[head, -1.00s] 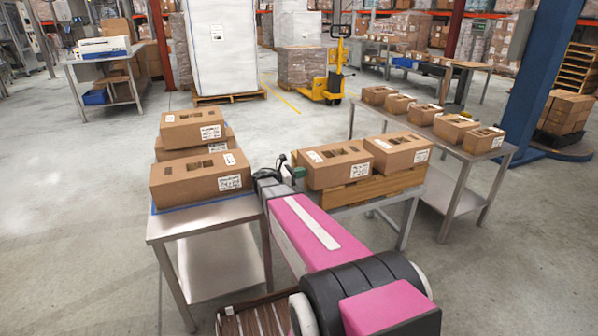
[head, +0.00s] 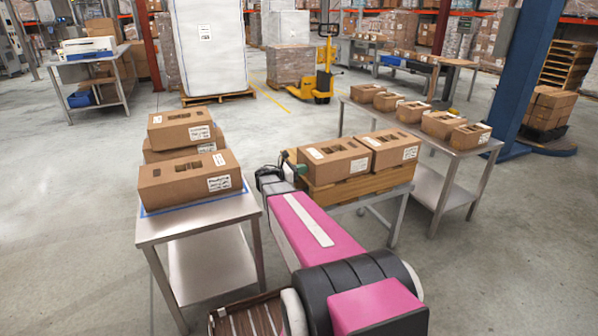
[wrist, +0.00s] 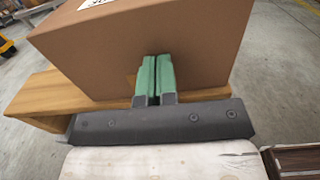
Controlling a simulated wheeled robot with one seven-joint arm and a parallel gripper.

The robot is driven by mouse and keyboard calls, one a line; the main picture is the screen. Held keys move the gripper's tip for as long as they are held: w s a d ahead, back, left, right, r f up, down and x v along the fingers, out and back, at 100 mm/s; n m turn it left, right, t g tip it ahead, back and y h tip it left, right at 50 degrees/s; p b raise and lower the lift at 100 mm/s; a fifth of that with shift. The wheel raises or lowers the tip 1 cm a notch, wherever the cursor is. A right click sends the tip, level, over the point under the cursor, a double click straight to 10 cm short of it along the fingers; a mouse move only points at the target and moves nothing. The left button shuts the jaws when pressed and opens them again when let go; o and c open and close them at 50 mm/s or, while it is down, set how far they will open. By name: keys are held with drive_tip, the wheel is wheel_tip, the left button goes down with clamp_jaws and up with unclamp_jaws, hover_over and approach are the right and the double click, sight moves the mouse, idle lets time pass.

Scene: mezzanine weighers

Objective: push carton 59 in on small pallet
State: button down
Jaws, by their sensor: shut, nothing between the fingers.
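Two brown cartons sit side by side on a small wooden pallet (head: 365,188), which rests on a metal stand. The left carton (head: 335,165) is closest to my gripper, and the right carton (head: 392,150) is beside it. Their label numbers are too small to read. My gripper (head: 293,172) is at the left carton's left end. In the wrist view, its green fingers (wrist: 155,76) are shut and empty, with tips at the carton's plain face (wrist: 150,45), seemingly touching it. The pallet's wood (wrist: 55,95) shows below the carton on the left.
A metal table (head: 190,230) with several cartons (head: 190,178) stands at left. A long bench (head: 455,150) with a row of cartons stands at right. A yellow pallet truck (head: 322,85) is behind. Open floor lies between.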

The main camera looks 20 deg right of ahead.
wheel_tip(320, 180, up, 15)
drive_tip(key=a, duration=0.1)
drive_tip(key=d, duration=2.1)
drive_tip(key=shift+w, duration=0.35)
